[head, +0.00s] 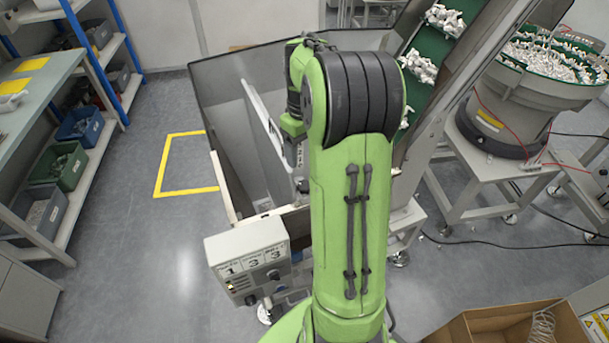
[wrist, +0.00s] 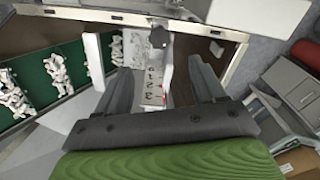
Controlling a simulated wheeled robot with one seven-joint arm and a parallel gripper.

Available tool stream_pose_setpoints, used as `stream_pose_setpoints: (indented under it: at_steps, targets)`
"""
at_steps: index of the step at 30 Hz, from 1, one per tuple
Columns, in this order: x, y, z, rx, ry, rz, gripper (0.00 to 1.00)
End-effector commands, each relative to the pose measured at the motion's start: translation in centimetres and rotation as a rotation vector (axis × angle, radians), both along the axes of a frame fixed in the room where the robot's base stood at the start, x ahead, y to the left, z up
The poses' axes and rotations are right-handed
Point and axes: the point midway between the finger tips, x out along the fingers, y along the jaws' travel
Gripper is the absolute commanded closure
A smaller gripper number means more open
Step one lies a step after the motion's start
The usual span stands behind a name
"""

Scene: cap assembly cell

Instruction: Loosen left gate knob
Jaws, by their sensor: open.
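In the wrist view a dark knob (wrist: 158,37) stands near the top of a pale plate (wrist: 151,80) marked with the numbers 1, 2 and 3. I cannot tell for sure that it is the left gate knob. My gripper (wrist: 160,68) is open, with one finger on each side of the plate in the picture. The knob appears beyond the fingertips, and nothing is held between them.
A grey-walled hopper (head: 225,95) surrounds the work area. A green conveyor (head: 428,45) with white parts rises at its right, also seen in the wrist view (wrist: 35,85). A control box (head: 248,262) stands in front. Open floor (head: 135,245) lies to the left.

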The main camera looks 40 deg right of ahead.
Motion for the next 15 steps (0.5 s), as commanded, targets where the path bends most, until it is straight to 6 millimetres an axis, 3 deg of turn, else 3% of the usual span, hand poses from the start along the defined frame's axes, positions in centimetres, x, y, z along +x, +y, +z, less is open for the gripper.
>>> stream_pose_setpoints:
  at_steps: [1, 9, 15]
  targets:
    - [-0.1, 0.1, -1.7, 0.003, 0.004, 0.000, 0.31]
    - [-0.1, 0.0, -8.3, 0.003, 0.003, 0.001, 0.31]
    - [0.0, 0.0, -11.1, 0.001, 0.000, 0.002, 0.31]
